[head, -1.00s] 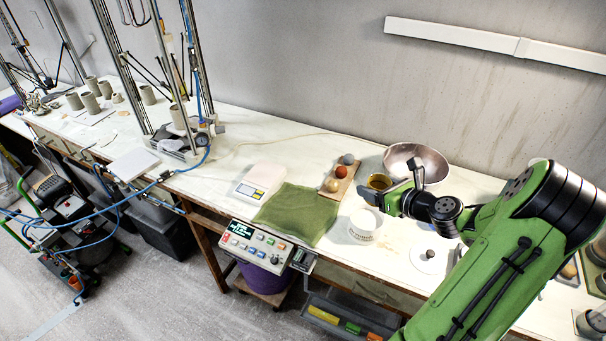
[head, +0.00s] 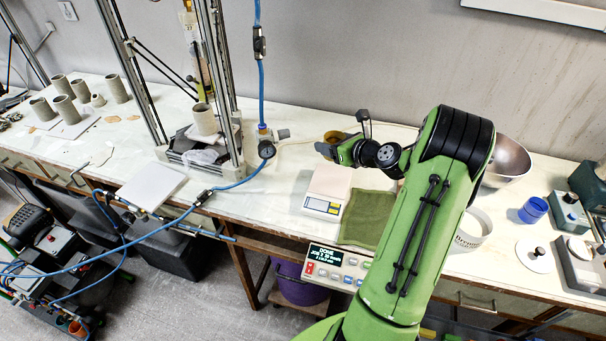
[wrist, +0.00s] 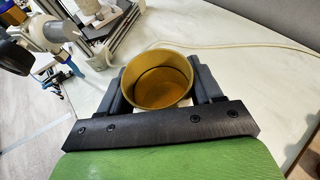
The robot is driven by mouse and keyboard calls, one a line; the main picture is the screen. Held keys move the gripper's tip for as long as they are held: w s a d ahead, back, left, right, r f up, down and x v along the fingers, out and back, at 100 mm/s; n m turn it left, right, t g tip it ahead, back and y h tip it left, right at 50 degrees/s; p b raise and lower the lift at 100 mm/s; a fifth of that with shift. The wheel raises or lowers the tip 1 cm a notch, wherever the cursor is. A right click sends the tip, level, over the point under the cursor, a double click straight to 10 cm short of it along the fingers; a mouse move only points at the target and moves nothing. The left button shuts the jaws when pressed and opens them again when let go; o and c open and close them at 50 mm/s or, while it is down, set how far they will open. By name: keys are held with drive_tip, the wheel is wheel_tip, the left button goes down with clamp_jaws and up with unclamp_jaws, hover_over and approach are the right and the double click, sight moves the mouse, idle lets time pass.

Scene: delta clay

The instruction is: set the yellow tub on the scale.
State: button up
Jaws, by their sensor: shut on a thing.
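The yellow tub (head: 335,136) is a small, round, open-topped ochre cup. My gripper (head: 340,147) is shut on it, and in the wrist view the tub (wrist: 158,78) sits upright between the two dark fingers, its inside looking empty. The scale (head: 328,189) is a pale box with a yellow-edged display at its front, standing on the white bench. In the head view the tub and gripper show just beyond the scale's back edge; the height of the tub over it is hard to tell. The scale's top looks bare.
A green cloth (head: 367,217) lies right of the scale, partly behind my arm. A clay printer frame (head: 205,150) with a blue hose stands to the left. A metal bowl (head: 508,162) and a white tub (head: 472,230) are to the right.

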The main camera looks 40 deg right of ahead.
sight(329, 178)
wheel_tip(329, 178, down, 10)
drive_tip(key=shift+f+b, duration=0.15)
drive_tip(key=shift+b, duration=0.8)
drive_tip(key=o, duration=1.1)
drive_tip(key=shift+c, duration=0.2)
